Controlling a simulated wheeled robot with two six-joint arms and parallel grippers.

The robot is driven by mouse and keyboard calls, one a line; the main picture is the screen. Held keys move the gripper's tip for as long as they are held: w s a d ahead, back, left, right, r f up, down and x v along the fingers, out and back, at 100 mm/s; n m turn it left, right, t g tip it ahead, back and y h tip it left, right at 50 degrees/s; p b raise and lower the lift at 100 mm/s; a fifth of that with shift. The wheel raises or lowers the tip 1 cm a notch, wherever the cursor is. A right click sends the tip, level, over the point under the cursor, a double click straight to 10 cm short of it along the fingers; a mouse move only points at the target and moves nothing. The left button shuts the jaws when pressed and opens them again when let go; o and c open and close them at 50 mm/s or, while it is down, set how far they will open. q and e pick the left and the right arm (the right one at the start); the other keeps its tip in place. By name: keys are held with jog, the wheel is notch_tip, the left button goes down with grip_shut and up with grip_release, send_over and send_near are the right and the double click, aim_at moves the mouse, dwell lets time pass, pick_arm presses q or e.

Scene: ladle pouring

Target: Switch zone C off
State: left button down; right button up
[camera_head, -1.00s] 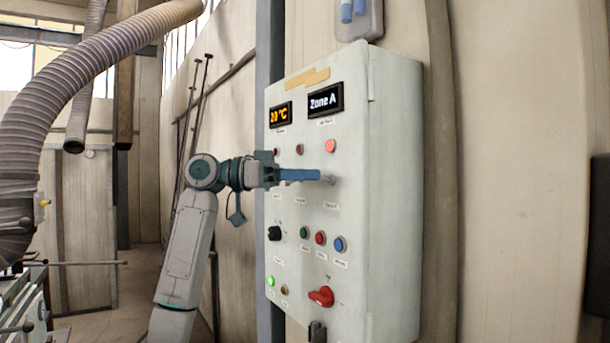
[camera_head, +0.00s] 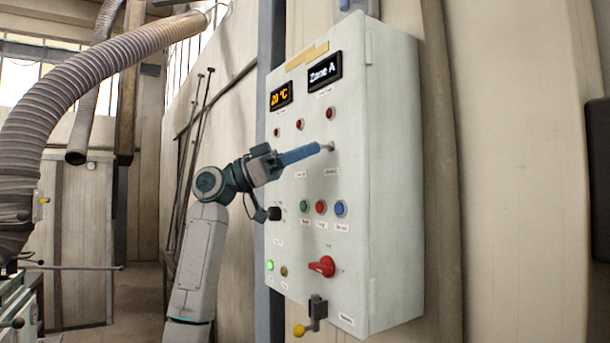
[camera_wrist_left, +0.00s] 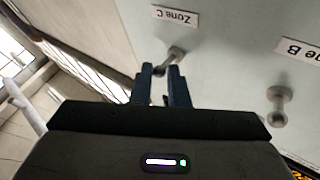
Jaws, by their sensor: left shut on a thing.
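The grey control cabinet (camera_head: 385,190) stands in front of me. My left gripper (camera_head: 314,149) reaches its right-hand toggle switch (camera_head: 328,147) from the left, its blue fingers tilted up. In the left wrist view the fingers (camera_wrist_left: 168,74) are shut on a metal toggle (camera_wrist_left: 176,51) beside the "Zone C" label (camera_wrist_left: 175,16). The lever's tip is partly hidden between them. The "Zone B" toggle (camera_wrist_left: 278,105) stands free. Above the held toggle, the right lamp (camera_head: 330,113) is dark red. My right gripper is out of view.
Below are a black knob (camera_head: 275,214), green (camera_head: 303,206), red (camera_head: 320,207) and blue (camera_head: 340,208) buttons, and a red rotary switch (camera_head: 322,266). A ribbed hose (camera_head: 70,90) hangs at left.

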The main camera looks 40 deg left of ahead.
pick_arm(q)
jog(key=m+h+b, duration=0.1)
jog(key=b, duration=0.1)
jog(key=f+m+h+b, duration=0.1)
jog(key=b, duration=0.1)
jog(key=shift+w+d+f+m+g+h, duration=0.1)
jog(key=shift+w+m+g+h, duration=0.05)
jog(key=shift+m+g+h, duration=0.15)
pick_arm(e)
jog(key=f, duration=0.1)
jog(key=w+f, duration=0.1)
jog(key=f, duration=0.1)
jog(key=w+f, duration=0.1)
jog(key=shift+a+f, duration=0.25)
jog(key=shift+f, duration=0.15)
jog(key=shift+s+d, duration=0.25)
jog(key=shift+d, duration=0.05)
pick_arm(q)
jog(key=c, duration=1.4)
grip_release()
jog(key=shift+c, duration=0.2)
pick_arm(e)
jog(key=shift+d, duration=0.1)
